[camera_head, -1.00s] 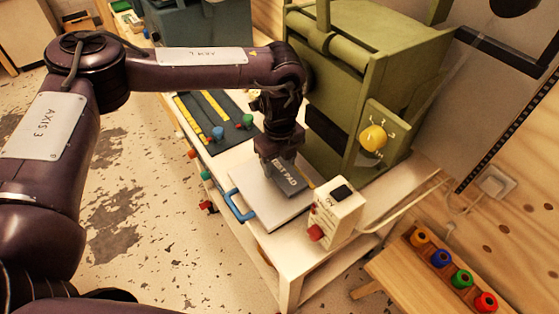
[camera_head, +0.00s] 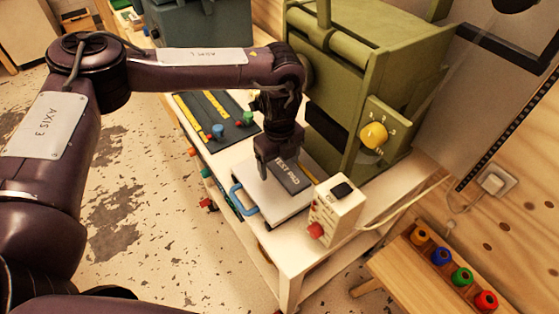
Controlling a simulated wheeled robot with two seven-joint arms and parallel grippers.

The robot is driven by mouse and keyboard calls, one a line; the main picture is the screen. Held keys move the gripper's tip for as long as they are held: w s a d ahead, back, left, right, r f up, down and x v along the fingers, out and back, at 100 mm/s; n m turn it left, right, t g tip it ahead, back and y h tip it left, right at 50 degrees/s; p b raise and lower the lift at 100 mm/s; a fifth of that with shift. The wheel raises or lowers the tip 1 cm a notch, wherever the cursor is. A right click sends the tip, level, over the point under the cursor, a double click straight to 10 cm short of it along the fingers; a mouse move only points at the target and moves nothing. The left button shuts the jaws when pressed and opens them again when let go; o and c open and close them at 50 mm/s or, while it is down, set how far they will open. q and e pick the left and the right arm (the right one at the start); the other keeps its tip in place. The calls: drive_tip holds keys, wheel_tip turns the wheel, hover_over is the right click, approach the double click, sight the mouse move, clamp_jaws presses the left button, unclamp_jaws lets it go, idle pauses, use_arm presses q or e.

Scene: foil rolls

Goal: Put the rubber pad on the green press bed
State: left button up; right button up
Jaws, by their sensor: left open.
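The rubber pad (camera_head: 292,177) is a dark grey slab with white lettering on top, partly hidden by my left gripper. It lies on or just above a pale plate (camera_head: 265,200) with a blue handle (camera_head: 242,200), in front of the green press (camera_head: 365,65). I cannot tell whether pad and plate touch. My left gripper (camera_head: 278,165) points down over the pad's far left end and is open. One finger shows at the pad's left side; the other is mostly hidden. My right gripper is not in view.
A white control box (camera_head: 335,208) with a red button stands close right of the plate. A dark mat (camera_head: 220,120) with yellow strips and coloured knobs lies left. A yellow knob (camera_head: 374,136) sticks out from the press.

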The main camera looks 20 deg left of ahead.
sight(280, 168)
use_arm(q)
wheel_tip(280, 168, up, 13)
idle(0.3)
idle(0.4)
drive_tip(key=shift+d, duration=0.1)
